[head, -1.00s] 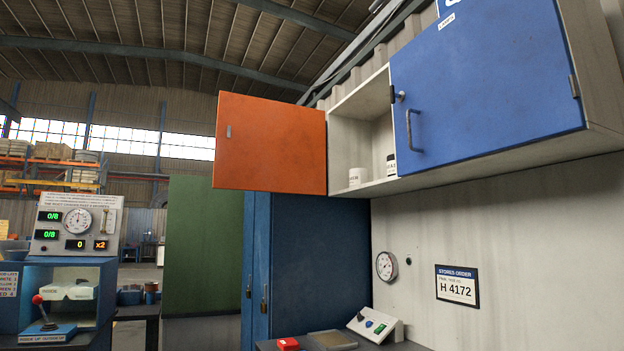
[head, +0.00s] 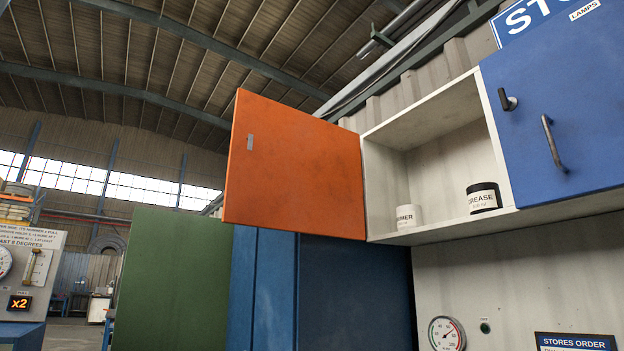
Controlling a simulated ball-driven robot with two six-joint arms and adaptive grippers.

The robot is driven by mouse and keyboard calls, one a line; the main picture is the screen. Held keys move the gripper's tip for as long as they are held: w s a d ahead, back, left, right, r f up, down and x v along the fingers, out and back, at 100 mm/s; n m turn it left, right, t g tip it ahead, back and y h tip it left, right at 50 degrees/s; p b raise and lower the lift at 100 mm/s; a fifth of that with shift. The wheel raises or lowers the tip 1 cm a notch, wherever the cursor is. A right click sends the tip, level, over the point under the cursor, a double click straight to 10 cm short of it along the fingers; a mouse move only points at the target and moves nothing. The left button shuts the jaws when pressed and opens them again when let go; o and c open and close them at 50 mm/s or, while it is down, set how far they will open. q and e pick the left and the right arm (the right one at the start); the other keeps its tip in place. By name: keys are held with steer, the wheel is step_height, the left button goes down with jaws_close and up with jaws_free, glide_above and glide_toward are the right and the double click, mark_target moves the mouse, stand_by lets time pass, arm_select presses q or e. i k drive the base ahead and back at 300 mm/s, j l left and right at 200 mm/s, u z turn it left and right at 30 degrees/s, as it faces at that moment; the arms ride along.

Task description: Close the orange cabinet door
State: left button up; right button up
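The orange cabinet door (head: 300,170) stands wide open in the head view. It is hinged at the left side of the white wall cabinet (head: 385,190) and swings out to the left of it. A small grey plate (head: 250,142) is near the door's free edge. The open compartment holds a white primer pot (head: 408,217) and a grease jar (head: 484,198) with a dark lid. Neither of my grippers is in view.
A blue cabinet door (head: 570,100) with a metal handle is shut at the right. Below stand a tall blue locker (head: 350,290) and a green panel (head: 172,275). A gauge (head: 447,334) is on the wall at the bottom right. Open air lies left of the orange door.

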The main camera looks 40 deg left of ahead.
mark_target(302, 173)
steer(key=i+j+z, duration=0.2)
steer(key=j+z, duration=0.2)
steer(key=j, duration=0.65)
steer(key=j+z, duration=0.35)
steer(key=j, duration=0.7)
steer(key=k+j+z, duration=0.1)
steer(key=j+z, duration=0.3)
steer(key=j, duration=0.7)
steer(key=j+z, duration=0.1)
steer(key=j, duration=0.35)
steer(key=k+j+z, duration=0.1)
steer(key=j, duration=0.35)
steer(key=k+j, duration=0.1)
steer(key=j, duration=0.35)
steer(key=k+j+z, duration=0.15)
steer(key=j, duration=0.35)
steer(key=i, duration=0.05)
